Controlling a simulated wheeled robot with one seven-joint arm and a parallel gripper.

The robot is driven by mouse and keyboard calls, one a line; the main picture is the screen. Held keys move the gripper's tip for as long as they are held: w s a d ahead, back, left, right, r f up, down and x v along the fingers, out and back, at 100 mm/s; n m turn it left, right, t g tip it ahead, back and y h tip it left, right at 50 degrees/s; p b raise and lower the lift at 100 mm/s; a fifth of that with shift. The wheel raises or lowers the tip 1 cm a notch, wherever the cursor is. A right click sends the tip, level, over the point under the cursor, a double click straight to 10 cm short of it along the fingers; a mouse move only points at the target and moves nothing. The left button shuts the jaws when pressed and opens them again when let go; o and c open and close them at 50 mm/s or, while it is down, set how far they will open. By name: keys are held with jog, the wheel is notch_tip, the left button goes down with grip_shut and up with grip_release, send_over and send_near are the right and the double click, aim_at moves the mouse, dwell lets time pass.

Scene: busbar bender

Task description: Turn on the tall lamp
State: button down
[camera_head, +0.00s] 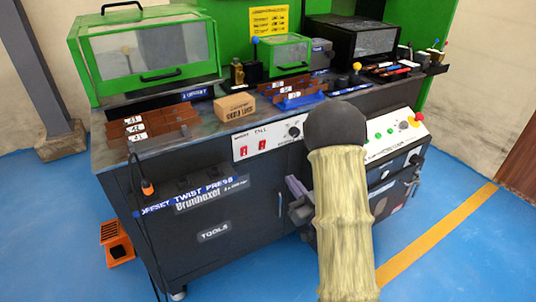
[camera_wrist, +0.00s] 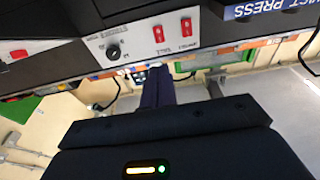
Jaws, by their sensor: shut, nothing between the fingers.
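A white panel on the front of the bench carries two red rocker switches with printed labels above them. The right one, under a label that seems to read TALL, is the tall switch (camera_head: 262,147); the left one is the other switch (camera_head: 243,151). In the wrist view the panel is upside down, with the tall switch (camera_wrist: 158,34) left of the other switch (camera_wrist: 186,25). My gripper (camera_head: 290,180) is shut and empty, below the panel's right end, apart from the switches. Its fingers (camera_wrist: 158,74) point toward the panel in the wrist view. I see no tall lamp.
A black knob (camera_head: 294,131) sits right of the switches. A second panel (camera_head: 395,137) with buttons and a red mushroom button is further right. A cardboard box (camera_head: 235,107) lies on the bench above the switches. A cable with an orange end (camera_head: 147,187) hangs at the left.

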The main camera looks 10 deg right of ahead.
jog(key=shift+w, duration=0.1)
jog(key=b, duration=0.5)
send_near(263, 143)
jog(key=x, duration=0.6)
jog(key=shift+w+a, duration=0.15)
jog(key=shift+w, duration=0.2)
